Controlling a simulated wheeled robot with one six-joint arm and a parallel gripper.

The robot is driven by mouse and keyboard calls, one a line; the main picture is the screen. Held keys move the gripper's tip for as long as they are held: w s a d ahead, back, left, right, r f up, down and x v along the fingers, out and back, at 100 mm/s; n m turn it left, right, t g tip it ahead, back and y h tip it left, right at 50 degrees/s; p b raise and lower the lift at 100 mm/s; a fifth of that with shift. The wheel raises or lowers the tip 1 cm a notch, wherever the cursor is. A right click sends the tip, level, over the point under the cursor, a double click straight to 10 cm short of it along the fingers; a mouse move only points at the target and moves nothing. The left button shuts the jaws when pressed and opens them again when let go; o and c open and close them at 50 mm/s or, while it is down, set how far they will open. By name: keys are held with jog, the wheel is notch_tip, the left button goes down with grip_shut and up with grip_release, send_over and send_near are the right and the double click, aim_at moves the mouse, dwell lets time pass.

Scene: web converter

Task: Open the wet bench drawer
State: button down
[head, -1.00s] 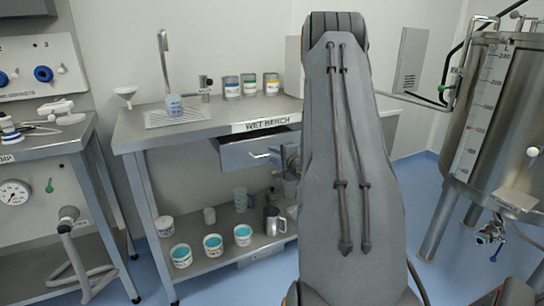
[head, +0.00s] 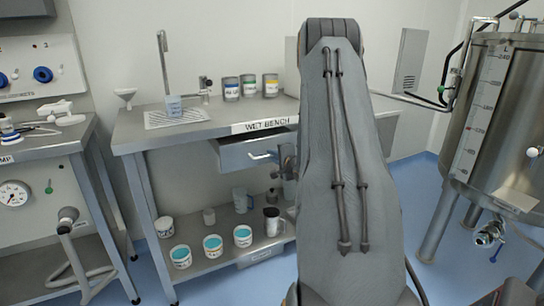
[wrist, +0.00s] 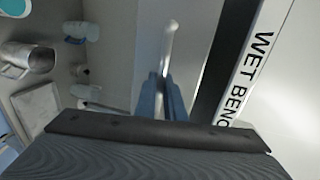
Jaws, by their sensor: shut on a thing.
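The wet bench (head: 190,132) stands left of my arm, its front edge labelled WET BENCH. Its drawer (head: 240,152) sits under the worktop and stands slightly out, with a dark gap above its front. The bar handle (head: 262,156) shows at its left part in the head view. My gripper (wrist: 166,98) is shut on the handle (wrist: 170,42) in the wrist view, with a finger on each side of it.
Several tubs with teal contents (head: 212,246) and a metal jug (head: 273,222) stand on the lower shelf. A steel tank (head: 500,120) is at the right. Blue floor is free between.

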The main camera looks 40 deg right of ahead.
jog(key=f+p+v, duration=0.2)
jog(key=p+v, duration=0.4)
jog(key=v, duration=0.6)
jog(key=s+f+p+v, duration=0.1)
jog(key=f+p+v, duration=0.2)
jog(key=v, duration=1)
jog(key=p, duration=0.3)
jog(key=shift+s, duration=0.25)
jog(key=c, duration=1.8)
grip_release()
jog(key=shift+c, duration=0.2)
jog(key=v, duration=0.7)
jog(key=shift+s+b, duration=0.3)
jog(key=shift+s, duration=0.1)
jog(key=shift+a, duration=0.1)
